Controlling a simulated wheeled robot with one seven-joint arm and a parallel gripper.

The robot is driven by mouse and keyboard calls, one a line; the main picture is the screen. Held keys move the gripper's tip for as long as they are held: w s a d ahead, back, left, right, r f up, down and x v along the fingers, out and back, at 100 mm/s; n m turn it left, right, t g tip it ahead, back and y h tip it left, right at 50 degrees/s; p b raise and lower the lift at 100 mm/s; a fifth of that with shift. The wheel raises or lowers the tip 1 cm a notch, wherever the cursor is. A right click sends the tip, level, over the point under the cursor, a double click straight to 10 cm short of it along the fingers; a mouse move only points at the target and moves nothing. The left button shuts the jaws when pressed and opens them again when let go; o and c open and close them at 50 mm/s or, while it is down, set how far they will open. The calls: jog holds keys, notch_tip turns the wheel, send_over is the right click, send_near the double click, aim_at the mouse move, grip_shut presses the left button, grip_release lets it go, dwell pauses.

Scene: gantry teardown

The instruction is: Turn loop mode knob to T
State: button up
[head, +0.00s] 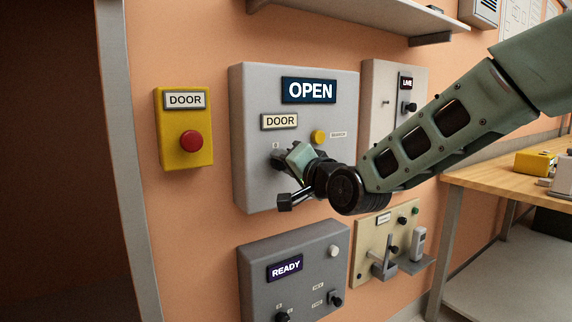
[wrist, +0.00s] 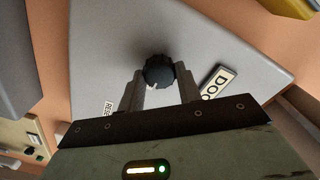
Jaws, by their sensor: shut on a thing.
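A black knob (wrist: 159,73) on the grey wall panel with the OPEN display (head: 309,91) sits between the two fingers of my gripper (wrist: 161,88). The fingers are shut on it. In the head view my gripper (head: 285,162) reaches this panel below its DOOR label and partly hides the knob. No label that reads loop mode or T is legible. Other black knobs show on the grey READY panel (head: 264,244), one at lower left (head: 283,316) and one at right (head: 336,299), and on the LIVE panel (head: 410,107).
A yellow box with a red button (head: 191,141) is on the wall at left, beside a dark doorway. A beige panel (head: 371,221) with levers is below my arm. A wooden bench (head: 480,181) stands at right. A shelf (head: 370,18) is above.

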jog(key=o, duration=1)
jog(key=v, duration=1.7)
jog(key=shift+d, duration=0.2)
jog(key=shift+s, duration=0.15)
